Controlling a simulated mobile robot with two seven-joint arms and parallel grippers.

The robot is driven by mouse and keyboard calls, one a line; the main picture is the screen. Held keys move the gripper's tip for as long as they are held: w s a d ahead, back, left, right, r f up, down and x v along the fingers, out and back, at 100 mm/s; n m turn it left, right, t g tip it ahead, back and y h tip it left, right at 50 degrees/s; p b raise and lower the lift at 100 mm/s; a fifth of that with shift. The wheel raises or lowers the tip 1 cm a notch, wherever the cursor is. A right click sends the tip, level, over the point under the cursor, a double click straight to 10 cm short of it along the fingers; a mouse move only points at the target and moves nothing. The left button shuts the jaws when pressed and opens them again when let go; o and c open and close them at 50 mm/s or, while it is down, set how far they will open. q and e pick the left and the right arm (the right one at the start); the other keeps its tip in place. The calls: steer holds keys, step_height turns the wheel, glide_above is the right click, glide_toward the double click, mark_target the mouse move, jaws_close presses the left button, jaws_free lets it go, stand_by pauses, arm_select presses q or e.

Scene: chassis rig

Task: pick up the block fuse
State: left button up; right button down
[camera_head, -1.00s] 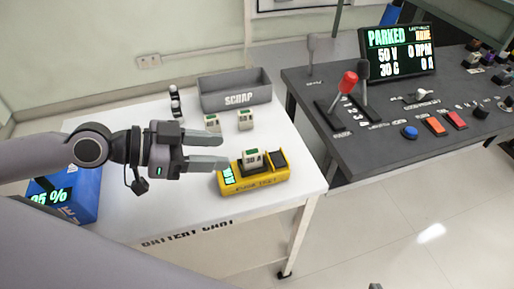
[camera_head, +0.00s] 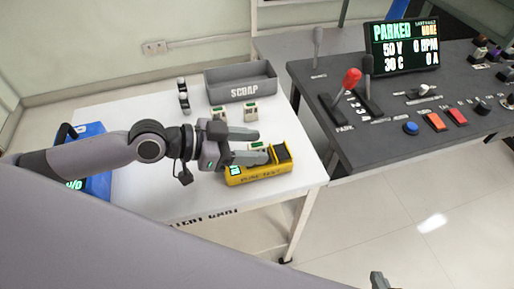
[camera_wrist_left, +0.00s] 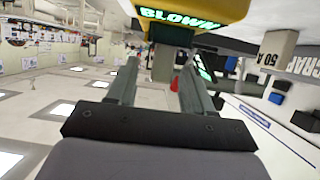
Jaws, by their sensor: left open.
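A small pale block fuse (camera_head: 259,147) with a green top sits in the yellow fuse tester (camera_head: 262,176), partly hidden by my fingers. My left gripper (camera_head: 262,145) is open, its two fingers reaching in on either side of this fuse. In the left wrist view, a beige block (camera_wrist_left: 164,62) shows between the open fingers (camera_wrist_left: 158,85), below the yellow tester's lit "BLOWN" sign (camera_wrist_left: 180,17). I cannot tell whether the fingers touch it. Two more block fuses, one (camera_head: 219,113) and another (camera_head: 250,113), stand behind. A dark tip at the bottom edge may be my right gripper (camera_head: 380,281).
A grey scrap tray (camera_head: 240,96) stands at the back of the white cart (camera_head: 150,110). A blue battery box (camera_head: 92,183) is at the left, partly behind my arm. A dark control desk (camera_head: 370,145) with levers and buttons is at the right.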

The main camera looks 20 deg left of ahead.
arm_select(q)
jaws_close()
steer(key=shift+r, duration=0.1)
